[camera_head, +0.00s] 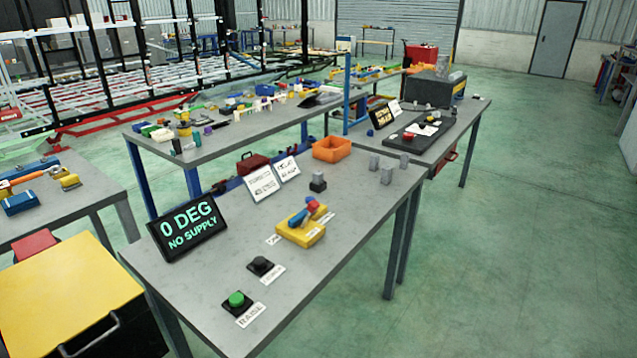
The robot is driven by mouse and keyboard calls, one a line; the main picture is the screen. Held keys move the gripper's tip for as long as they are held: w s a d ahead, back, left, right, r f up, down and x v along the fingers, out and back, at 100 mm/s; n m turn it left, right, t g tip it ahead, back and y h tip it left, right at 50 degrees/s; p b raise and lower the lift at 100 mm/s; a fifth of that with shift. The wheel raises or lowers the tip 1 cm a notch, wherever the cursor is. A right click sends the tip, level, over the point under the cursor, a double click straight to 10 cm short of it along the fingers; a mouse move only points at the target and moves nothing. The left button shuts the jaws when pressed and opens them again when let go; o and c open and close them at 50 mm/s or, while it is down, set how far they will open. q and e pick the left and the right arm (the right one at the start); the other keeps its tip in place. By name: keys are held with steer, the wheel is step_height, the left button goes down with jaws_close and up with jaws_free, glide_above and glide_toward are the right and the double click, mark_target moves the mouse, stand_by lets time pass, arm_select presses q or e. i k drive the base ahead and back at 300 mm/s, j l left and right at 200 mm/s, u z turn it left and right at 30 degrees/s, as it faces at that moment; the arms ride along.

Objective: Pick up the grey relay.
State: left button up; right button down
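Three small grey blocks, which look like relays, stand at the far right end of the front grey table: one at the left (373,162), one nearer the front (386,175) and one at the right (404,160). Another grey block (318,178) sits on a black base to their left. I cannot tell which one is the task's grey relay. Neither of my grippers is in view.
The front table (345,245) also holds an orange bin (331,149), white signs, a "0 DEG NO SUPPLY" display (188,228), a yellow box with a blue-and-red lever (301,230), a black button (261,265) and a green button (236,299). Open green floor (500,250) lies at right.

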mark_target(317, 177)
steer(key=i+l+u, duration=0.1)
steer(key=u, duration=0.35)
steer(key=i+l+u, duration=0.1)
steer(key=u, duration=0.4)
steer(key=i+l+u, duration=0.15)
steer(key=l+u, duration=0.25)
steer(key=l, duration=0.85)
steer(key=l+u, duration=0.4)
steer(key=l, duration=0.85)
